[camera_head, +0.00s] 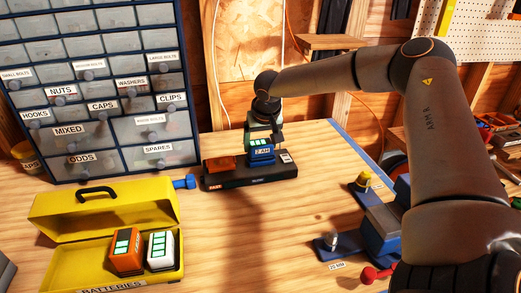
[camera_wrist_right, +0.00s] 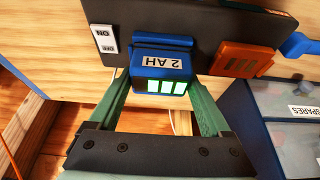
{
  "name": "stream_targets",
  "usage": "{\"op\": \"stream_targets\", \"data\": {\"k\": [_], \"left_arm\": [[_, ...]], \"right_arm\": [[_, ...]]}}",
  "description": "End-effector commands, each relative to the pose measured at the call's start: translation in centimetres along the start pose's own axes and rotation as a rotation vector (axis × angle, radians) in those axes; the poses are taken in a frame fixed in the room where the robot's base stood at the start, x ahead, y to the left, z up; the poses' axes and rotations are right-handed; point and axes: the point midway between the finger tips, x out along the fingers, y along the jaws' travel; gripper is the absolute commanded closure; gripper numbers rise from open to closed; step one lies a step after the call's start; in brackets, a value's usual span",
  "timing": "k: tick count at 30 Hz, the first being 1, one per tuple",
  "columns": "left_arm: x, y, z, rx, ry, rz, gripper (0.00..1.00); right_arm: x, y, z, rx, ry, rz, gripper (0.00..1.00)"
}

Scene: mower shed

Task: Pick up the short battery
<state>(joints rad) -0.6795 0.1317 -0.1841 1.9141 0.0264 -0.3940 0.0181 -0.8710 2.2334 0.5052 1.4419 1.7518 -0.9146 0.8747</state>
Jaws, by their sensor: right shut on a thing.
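The short blue battery (camera_head: 261,155), labelled "2 AH" and with lit green bars, is at the right part of the dark charger (camera_head: 225,182). It also shows in the right wrist view (camera_wrist_right: 160,68), between the two green fingers. My right gripper (camera_head: 262,138) comes down on it from above and is shut on it. I cannot tell whether the battery is seated on the charger or just lifted from it. An orange block (camera_head: 220,162) sits at the charger's left part. My left gripper is not in view.
An open yellow box (camera_head: 60,262) marked "BATTERIES" holds an orange battery (camera_head: 126,252) and a white battery (camera_head: 161,250). A drawer cabinet (camera_head: 120,130) stands at the back left. Blue fixtures (camera_head: 385,225) lie at the right, under my arm. The table's front middle is clear.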

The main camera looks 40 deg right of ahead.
Motion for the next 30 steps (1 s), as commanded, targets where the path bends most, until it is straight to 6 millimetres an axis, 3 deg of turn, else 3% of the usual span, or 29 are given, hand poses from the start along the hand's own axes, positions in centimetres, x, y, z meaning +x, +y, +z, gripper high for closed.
{"op": "stream_targets", "data": {"k": [8,14,16,24,30], "left_arm": [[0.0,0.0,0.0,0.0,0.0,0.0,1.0],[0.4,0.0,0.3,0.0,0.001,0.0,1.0],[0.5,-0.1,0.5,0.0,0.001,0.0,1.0],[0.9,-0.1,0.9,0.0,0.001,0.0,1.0],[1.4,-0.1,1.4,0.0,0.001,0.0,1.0]], "right_arm": [[-0.3,0.0,-0.2,0.001,0.002,-0.001,0.85],[-2.0,-0.1,-0.9,0.003,0.006,-0.004,0.85],[-3.2,-0.1,-1.5,0.002,0.008,-0.004,0.85],[-9.9,-3.2,0.0,-0.003,0.007,-0.003,0.85],[-13.0,-6.0,2.6,-0.005,0.005,0.0,0.85]]}}
